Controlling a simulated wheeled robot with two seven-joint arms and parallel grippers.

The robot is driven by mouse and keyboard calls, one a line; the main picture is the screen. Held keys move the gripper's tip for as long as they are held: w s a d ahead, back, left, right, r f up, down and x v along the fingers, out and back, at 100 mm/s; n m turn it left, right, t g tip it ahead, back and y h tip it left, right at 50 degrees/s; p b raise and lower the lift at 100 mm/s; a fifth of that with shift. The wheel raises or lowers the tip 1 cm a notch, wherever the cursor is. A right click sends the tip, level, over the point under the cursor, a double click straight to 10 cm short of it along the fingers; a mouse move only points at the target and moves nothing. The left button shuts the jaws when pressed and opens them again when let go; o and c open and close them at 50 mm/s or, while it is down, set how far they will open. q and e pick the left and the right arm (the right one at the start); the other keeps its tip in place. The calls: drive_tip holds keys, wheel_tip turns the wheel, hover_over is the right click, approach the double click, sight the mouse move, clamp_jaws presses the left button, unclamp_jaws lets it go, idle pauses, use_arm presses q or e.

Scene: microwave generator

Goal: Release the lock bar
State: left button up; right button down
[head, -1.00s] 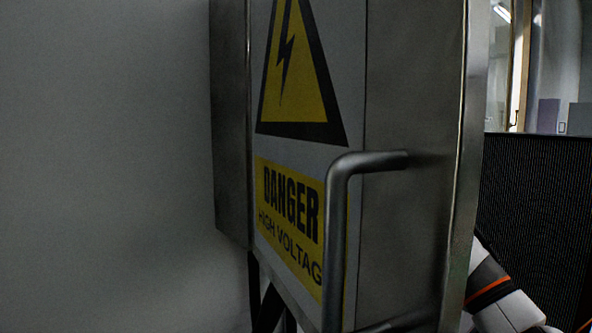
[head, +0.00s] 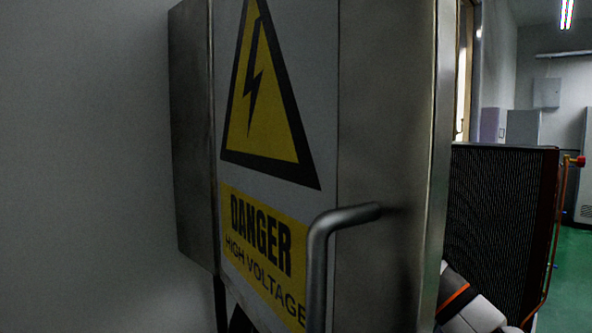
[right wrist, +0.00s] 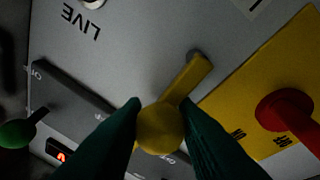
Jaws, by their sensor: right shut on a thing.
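In the right wrist view, a yellow bar (right wrist: 187,80), which looks like the lock bar, slants down from a pivot on a grey panel to a round yellow knob (right wrist: 159,128). My right gripper (right wrist: 160,118) has its two dark green fingers on either side of the knob and is shut on it. In the head view the panel is hidden behind an open metal door (head: 385,130) with a danger sign. Part of my right arm shows at the door's lower right edge. My left gripper is in neither view.
A red knob (right wrist: 285,110) on a yellow plate (right wrist: 262,75) is right of the bar. A green knob (right wrist: 16,133) and a lit red indicator (right wrist: 60,156) are on the left. The door's bent handle (head: 318,262) sticks out. A dark ribbed unit (head: 500,230) stands behind.

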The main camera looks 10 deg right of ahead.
drive_tip(key=shift+d+f+m, duration=0.1)
drive_tip(key=shift+m, duration=0.4)
drive_tip(key=c, duration=1.2)
unclamp_jaws()
drive_tip(key=shift+w, duration=0.1)
drive_tip(key=shift+o, duration=0.2)
drive_tip(key=b+v, duration=0.4)
drive_tip(key=v, duration=0.8)
